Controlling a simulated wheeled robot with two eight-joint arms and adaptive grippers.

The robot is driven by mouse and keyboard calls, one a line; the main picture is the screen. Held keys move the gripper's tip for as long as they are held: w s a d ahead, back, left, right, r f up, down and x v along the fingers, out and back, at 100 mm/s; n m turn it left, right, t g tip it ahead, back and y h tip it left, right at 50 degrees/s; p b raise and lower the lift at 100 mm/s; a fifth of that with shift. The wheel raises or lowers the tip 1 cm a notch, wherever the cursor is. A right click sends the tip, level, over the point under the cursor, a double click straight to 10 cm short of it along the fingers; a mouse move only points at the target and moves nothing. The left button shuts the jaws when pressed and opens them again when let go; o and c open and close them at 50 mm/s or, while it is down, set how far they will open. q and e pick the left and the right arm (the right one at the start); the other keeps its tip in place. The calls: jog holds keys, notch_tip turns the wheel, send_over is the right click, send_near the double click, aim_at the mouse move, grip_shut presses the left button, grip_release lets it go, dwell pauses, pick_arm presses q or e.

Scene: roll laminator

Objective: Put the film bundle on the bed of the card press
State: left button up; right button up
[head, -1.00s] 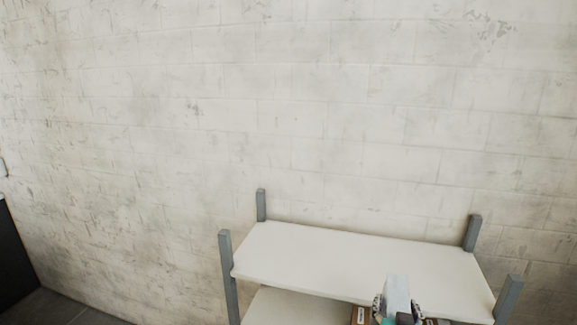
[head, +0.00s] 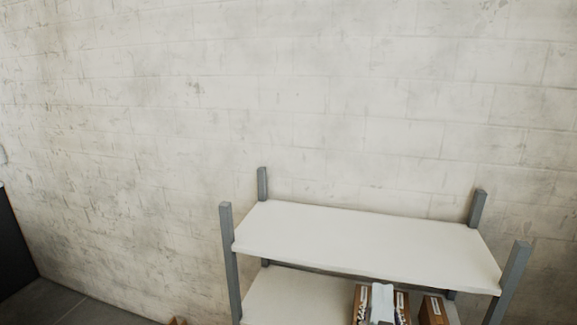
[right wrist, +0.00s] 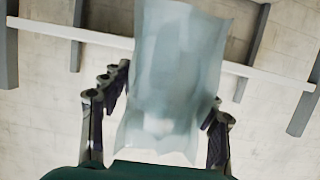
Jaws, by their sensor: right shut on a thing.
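The film bundle (right wrist: 170,75) is a pale blue, translucent, slightly curled sheet stack. In the right wrist view it stands up between the two dark fingers of my right gripper (right wrist: 158,122), which is shut on it. In the head view the film bundle (head: 382,298) shows small at the bottom edge, in front of the shelf unit, with my right gripper (head: 382,313) around its lower part and mostly cut off by the frame. My left gripper is in neither view. I see no card press.
A shelf unit with white boards (head: 360,238) and grey posts (head: 229,260) stands by a pale block wall (head: 330,100). Brown boxes (head: 433,311) sit on its lower board. A dark object (head: 14,248) stands at the left edge. Grey floor shows at lower left.

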jog(key=a+f+b, duration=0.2)
jog(key=f+b, duration=0.6)
jog(key=f, duration=0.3)
jog(key=a+f+b, duration=0.3)
jog(key=f+b, duration=0.5)
jog(key=f, duration=0.4)
jog(key=shift+s, duration=0.2)
